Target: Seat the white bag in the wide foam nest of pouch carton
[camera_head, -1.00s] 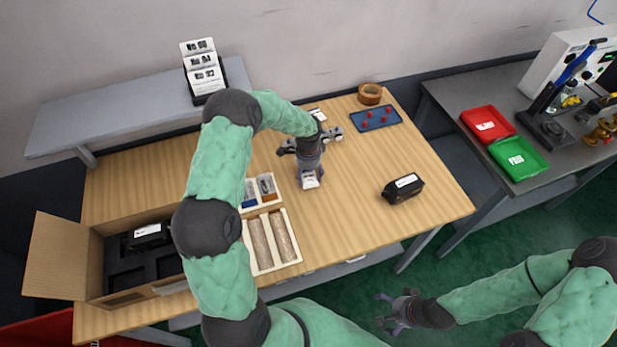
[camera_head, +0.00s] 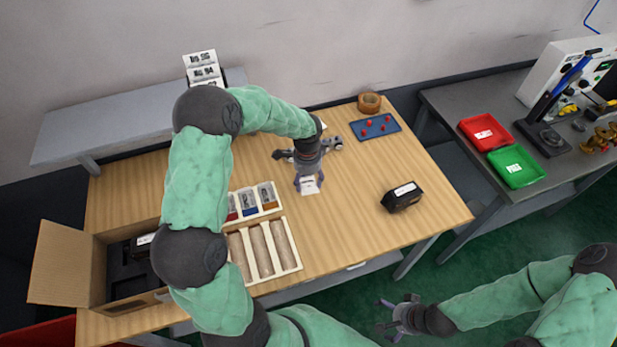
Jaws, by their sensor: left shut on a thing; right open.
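My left gripper (camera_head: 308,180) points down over the middle of the wooden table and is shut on the white bag (camera_head: 311,186), which shows just under its fingers. I cannot tell whether the bag is clear of the tabletop. The open pouch carton (camera_head: 66,268) stands at the left end of the table with dark foam (camera_head: 125,273) inside. One black item with a white label (camera_head: 145,239) sits in the foam. My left arm hides the carton's right part, and I cannot make out the wide nest. My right gripper (camera_head: 387,316) is open and empty, low over the green floor.
A black pouch with a white label (camera_head: 402,196) lies on the table's right part. A tray of rolls (camera_head: 290,245) and a small parts tray (camera_head: 271,208) lie between the bag and carton. A blue tray (camera_head: 375,127) and tape roll (camera_head: 369,103) are at the back.

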